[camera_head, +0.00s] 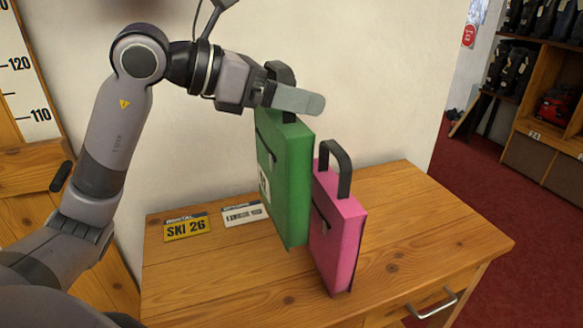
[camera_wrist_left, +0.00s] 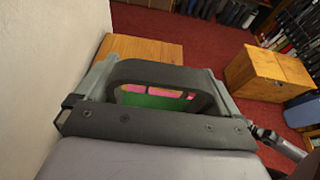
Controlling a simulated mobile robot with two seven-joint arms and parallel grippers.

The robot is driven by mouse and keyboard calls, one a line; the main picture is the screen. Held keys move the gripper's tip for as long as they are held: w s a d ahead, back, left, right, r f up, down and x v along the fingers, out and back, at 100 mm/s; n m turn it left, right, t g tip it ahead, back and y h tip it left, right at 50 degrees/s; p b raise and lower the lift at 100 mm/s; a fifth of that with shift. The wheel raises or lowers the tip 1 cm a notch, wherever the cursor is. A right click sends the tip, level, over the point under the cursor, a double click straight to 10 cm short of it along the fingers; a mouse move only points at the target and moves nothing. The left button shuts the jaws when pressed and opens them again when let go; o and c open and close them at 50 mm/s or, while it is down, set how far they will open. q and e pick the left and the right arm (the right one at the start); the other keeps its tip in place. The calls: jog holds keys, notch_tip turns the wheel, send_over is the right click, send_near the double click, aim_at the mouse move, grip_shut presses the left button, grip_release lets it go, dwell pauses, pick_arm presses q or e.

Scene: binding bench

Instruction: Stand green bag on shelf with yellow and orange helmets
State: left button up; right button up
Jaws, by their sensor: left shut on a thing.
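The green bag (camera_head: 287,175) is upright over the wooden bench (camera_head: 440,225), its black handle (camera_head: 280,72) at the top. My left gripper (camera_head: 293,98) is shut on this handle. In the left wrist view the handle (camera_wrist_left: 160,70) lies between the fingers, with a strip of the green bag (camera_wrist_left: 155,101) below. I cannot tell whether the bag's base touches the bench. No yellow or orange helmet shows. What may be my right gripper (camera_wrist_left: 264,133) is small at the right of the left wrist view; its jaws are unclear.
A pink bag (camera_head: 338,235) with a black handle stands close to the green bag's right. A yellow SKI 26 card (camera_head: 187,228) and a white card (camera_head: 244,214) lie near the wall. The bench's right part is bare. Shelves with dark boots (camera_head: 512,68) stand at far right.

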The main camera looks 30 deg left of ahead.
pick_arm(q)
notch_tip(320, 180, down, 12)
jog(key=b, duration=0.1)
dwell(0.5)
jog(key=shift+f+b, duration=0.2)
jog(key=shift+b, duration=0.1)
jog(key=o, duration=1.6)
jog(key=shift+o, duration=0.2)
jog(key=shift+r, duration=0.1)
